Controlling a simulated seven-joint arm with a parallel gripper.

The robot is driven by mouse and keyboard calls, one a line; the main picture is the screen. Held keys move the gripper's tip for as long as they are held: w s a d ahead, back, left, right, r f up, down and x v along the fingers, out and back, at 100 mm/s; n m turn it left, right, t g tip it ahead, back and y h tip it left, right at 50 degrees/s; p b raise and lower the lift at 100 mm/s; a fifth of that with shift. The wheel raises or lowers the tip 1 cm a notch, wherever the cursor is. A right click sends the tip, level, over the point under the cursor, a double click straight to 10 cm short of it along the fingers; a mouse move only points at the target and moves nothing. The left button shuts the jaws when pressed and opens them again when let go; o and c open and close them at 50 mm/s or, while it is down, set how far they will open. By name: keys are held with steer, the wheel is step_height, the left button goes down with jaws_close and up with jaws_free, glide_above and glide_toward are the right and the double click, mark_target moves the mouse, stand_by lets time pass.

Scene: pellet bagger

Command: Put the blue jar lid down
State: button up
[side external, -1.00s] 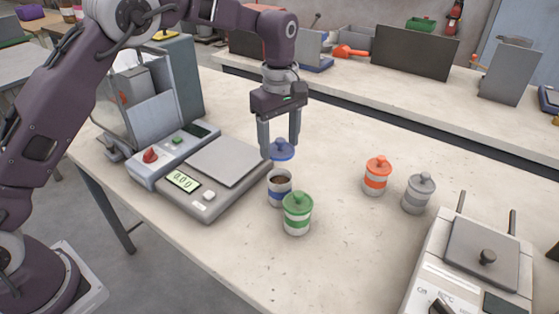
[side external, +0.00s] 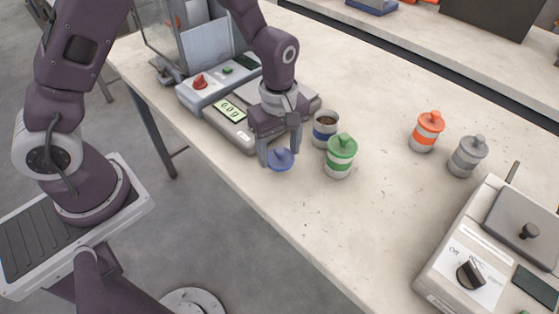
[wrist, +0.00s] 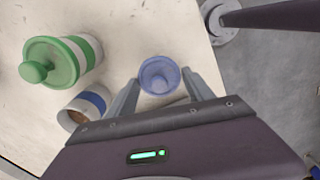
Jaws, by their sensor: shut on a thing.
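The blue jar lid (side external: 281,161) is between the fingers of my gripper (side external: 280,154), which is shut on it. It is over the table near the front edge, left of the jars in the side view; I cannot tell whether it touches the tabletop. In the wrist view the round lid (wrist: 160,75) sits between the two fingertips (wrist: 160,80). The open jar with a blue band (side external: 325,131) stands lidless behind and right of my gripper, with dark contents showing. It also shows in the wrist view (wrist: 93,103), partly hidden by my gripper.
A green-lidded jar (side external: 340,158) stands close beside the open jar. A scale (side external: 228,112) is behind my gripper. An orange-lidded jar (side external: 426,132), a grey-lidded jar (side external: 467,157) and a grey device (side external: 470,255) stand right. The tabletop (side external: 330,215) in front is clear.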

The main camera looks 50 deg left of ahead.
mark_target(279, 162)
steer(key=shift+f, duration=1.8)
steer(key=shift+f, duration=0.1)
steer(key=o, duration=1.3)
step_height(279, 162, up, 12)
steer(key=shift+r, duration=0.15)
steer(key=s+a+r+m+t, duration=0.2)
steer(key=s+r+m, duration=0.25)
steer(key=r, duration=0.45)
steer(key=s+a+r+m+t, duration=0.1)
steer(key=s+a+r+m, duration=0.1)
steer(key=s+m, duration=0.3)
steer(key=s+a+r+m+t, duration=0.2)
steer(key=s+r+m, duration=0.2)
steer(key=s, duration=0.5)
steer(key=shift+s+a+m, duration=0.15)
steer(key=shift+s+m, duration=0.25)
steer(key=shift+m, duration=0.35)
